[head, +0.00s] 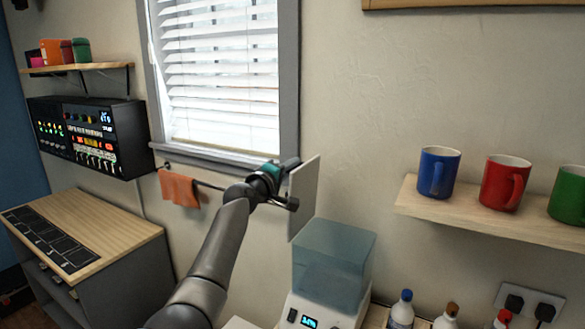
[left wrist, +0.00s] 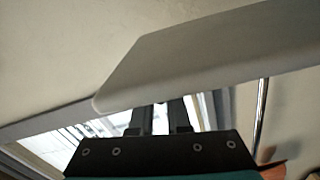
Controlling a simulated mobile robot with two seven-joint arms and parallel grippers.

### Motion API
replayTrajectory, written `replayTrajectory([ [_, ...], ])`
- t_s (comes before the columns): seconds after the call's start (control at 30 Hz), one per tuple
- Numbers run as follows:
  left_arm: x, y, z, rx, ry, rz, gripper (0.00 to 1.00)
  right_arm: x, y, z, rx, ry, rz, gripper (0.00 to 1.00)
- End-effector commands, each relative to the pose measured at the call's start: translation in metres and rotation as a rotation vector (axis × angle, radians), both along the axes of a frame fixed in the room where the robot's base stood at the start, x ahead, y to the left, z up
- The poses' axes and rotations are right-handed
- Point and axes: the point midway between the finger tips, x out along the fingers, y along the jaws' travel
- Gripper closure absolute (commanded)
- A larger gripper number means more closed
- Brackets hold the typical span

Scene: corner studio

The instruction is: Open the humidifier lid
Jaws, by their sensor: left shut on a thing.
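The humidifier stands at the bottom centre of the head view, with a see-through blue tank (head: 333,262) on a white base (head: 318,311) with a small lit display. Its pale lid (head: 305,196) stands nearly upright above the tank's left side, and the tank's top is uncovered. My left gripper (head: 287,188) reaches in from the left and is shut on the lid. In the left wrist view the lid (left wrist: 205,55) spans the top, and the fingers (left wrist: 160,118) run up to its near edge. The exact contact is hidden. My right gripper is not in view.
A wall shelf (head: 480,218) with blue, red and green mugs is at the right. A rail with an orange cloth (head: 179,188) is behind my left arm, under the window.

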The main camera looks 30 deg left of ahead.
Motion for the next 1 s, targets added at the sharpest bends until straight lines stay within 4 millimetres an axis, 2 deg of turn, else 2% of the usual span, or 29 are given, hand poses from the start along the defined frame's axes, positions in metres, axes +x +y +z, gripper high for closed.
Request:
replayTrajectory([
  [0.03,0.000,0.000,-0.003,0.002,0.005,0.000,0.84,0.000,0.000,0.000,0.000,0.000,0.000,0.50],
  [0.27,0.000,0.000,-0.002,0.002,0.003,0.000,0.58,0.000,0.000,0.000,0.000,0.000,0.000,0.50],
  [0.67,-0.004,0.000,-0.001,0.001,0.001,-0.001,0.58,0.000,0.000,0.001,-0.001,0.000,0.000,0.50],
  [1.0,-0.037,0.001,-0.002,0.003,0.002,0.000,0.58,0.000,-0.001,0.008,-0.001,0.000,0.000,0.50],
])
